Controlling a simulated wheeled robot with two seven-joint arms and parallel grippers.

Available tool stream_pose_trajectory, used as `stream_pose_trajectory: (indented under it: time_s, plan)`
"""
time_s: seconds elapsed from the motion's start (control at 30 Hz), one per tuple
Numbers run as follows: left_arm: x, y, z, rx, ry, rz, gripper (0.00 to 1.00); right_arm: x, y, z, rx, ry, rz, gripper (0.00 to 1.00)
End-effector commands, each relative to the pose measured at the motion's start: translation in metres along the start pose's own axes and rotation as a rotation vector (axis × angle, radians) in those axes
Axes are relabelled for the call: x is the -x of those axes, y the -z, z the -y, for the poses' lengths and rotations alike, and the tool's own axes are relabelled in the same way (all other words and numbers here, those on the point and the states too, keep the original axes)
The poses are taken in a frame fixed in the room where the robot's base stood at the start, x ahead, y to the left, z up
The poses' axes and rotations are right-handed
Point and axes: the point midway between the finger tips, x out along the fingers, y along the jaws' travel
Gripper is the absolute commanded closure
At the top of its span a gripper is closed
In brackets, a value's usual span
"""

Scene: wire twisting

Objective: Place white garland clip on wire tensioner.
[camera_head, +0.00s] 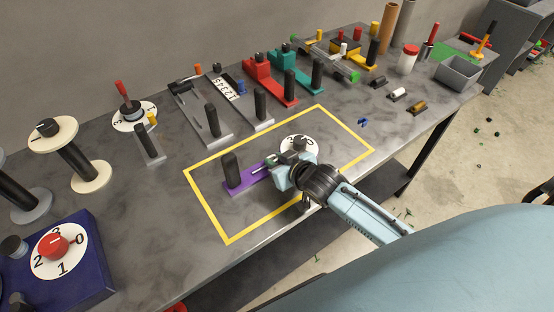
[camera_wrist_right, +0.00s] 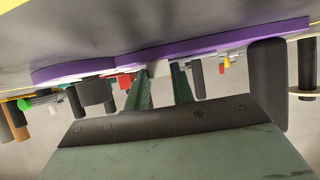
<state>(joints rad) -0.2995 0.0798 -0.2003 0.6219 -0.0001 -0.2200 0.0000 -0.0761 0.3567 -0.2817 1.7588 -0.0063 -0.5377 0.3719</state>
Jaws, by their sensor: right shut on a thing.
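A purple device (camera_head: 244,181) with an upright black handle (camera_head: 231,168) and a numbered white dial (camera_head: 312,142) sits inside the yellow outline. Which device is the wire tensioner is not marked. My right gripper (camera_head: 276,166) is low at the middle of the purple device, beside the dial. In the right wrist view, its two fingers (camera_wrist_right: 160,80) reach to the purple base (camera_wrist_right: 215,42). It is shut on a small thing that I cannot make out. A small white piece (camera_head: 398,94), perhaps a clip, lies near the right table edge. My left gripper is not in view.
Grey, red (camera_head: 270,85) and teal (camera_head: 297,72) devices with black handles line the back. A blue box with a red knob (camera_head: 54,246) stands front left, near spools (camera_head: 87,178). A grey bin (camera_head: 458,72) stands at right.

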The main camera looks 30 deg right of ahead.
Motion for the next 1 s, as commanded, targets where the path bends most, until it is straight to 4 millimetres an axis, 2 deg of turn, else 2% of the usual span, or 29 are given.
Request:
stream_pose_trajectory:
  time_s: [0.03, 0.2, 0.57, 0.67, 1.0]
  plan:
    - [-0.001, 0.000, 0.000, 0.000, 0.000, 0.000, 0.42, -0.001, -0.001, 0.000, 0.000, 0.000, 0.000, 0.73]
    - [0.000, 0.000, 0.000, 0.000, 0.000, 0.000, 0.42, 0.000, 0.000, 0.000, 0.000, 0.000, 0.000, 0.54]
    - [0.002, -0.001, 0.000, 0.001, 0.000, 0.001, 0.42, 0.005, 0.003, 0.000, 0.000, 0.000, 0.000, 0.54]
    - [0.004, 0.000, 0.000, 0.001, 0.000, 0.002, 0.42, 0.018, 0.002, 0.000, 0.000, 0.001, 0.001, 0.54]
    - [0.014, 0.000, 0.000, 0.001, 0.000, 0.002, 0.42, 0.087, 0.002, 0.000, 0.000, 0.000, 0.001, 0.54]
